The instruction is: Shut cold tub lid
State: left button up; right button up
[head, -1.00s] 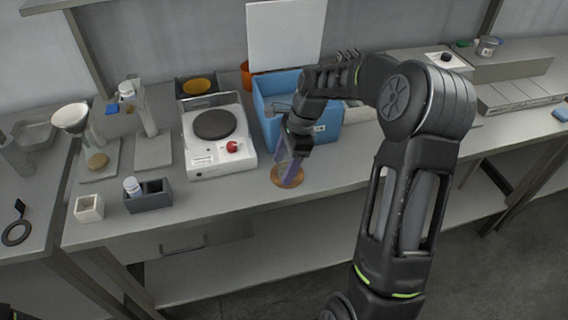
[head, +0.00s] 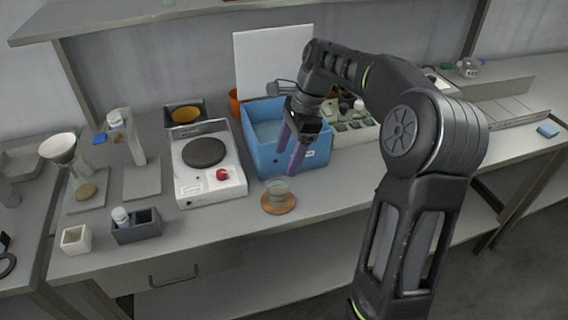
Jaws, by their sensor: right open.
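The blue cold tub (head: 304,160) stands on the bench right of the hot plate. Its white lid (head: 272,62) stands upright at the tub's back, so the tub is open at the top. My right gripper (head: 291,158) has two purple fingers, spread apart with nothing between them. It hangs in front of the tub's front wall and right part, hiding some of both. I cannot tell whether it touches the tub. My left gripper is not in view.
A glass beaker (head: 278,187) stands on a round wooden coaster (head: 279,204) in front of the tub. The white hot plate (head: 208,182) is close on the left. A tray of small items (head: 352,128) is on the right behind my arm. A shelf (head: 130,17) runs above.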

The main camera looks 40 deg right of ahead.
aim_at(262, 57)
jog(key=z, duration=1.25)
